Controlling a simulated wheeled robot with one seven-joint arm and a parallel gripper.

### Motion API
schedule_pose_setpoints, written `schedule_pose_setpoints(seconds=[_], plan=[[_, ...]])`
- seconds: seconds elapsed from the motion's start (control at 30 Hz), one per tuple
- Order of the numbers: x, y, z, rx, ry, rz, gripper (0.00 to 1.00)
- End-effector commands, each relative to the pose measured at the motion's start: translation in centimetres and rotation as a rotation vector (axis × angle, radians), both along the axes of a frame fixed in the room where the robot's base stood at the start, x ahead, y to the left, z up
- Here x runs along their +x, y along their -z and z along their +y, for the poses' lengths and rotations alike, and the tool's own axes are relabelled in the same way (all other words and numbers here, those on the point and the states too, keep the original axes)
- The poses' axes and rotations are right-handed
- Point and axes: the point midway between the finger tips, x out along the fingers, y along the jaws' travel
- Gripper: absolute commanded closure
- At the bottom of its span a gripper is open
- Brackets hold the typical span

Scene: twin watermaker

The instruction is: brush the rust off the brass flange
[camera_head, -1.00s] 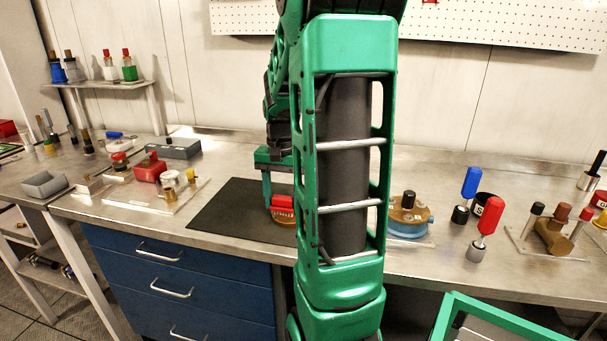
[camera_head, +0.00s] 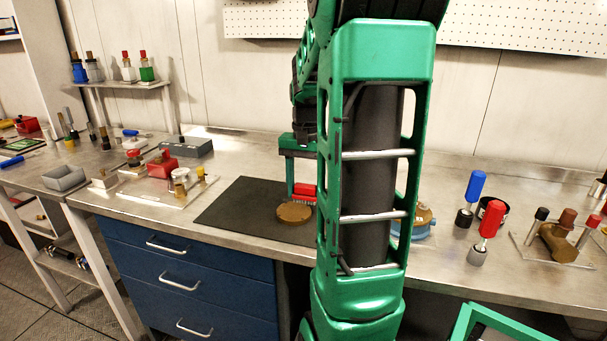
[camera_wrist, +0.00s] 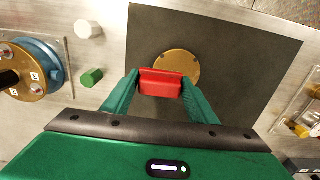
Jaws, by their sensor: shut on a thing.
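The brass flange (camera_head: 294,212) is a flat round brownish-gold disc lying on the dark mat (camera_head: 232,208). It also shows in the wrist view (camera_wrist: 178,66), where its lower part is hidden behind the brush. My gripper (camera_wrist: 160,84) is shut on a red brush (camera_wrist: 160,88), held between its two green fingers. In the head view the red brush (camera_head: 304,190) is just behind the disc, and part of it is hidden by my arm. I cannot tell whether the bristles touch the disc.
A blue and brass round fitting (camera_wrist: 40,68), a green hex piece (camera_wrist: 92,77) and a white hex piece (camera_wrist: 88,29) sit left of the mat in the wrist view. A plate with a red valve (camera_head: 162,165) stands left of the mat in the head view. Most of the mat is bare.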

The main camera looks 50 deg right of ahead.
Motion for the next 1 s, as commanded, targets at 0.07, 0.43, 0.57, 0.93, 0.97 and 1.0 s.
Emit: schedule_pose_setpoints(seconds=[0.07, 0.43, 0.57, 0.93, 0.97, 1.0], plan=[[0.0, -0.8, 0.0, -0.001, 0.000, -0.002, 0.68], [0.2, -3.9, 0.2, -0.001, -0.004, -0.002, 0.68], [0.2, -4.2, 0.3, 0.000, -0.005, 0.000, 0.68], [0.2, -4.1, 0.4, 0.000, -0.007, 0.000, 0.68], [0.2, -4.1, 0.4, 0.000, -0.007, 0.000, 0.68], [0.2, -4.1, 0.4, -0.001, -0.007, 0.000, 0.68]])
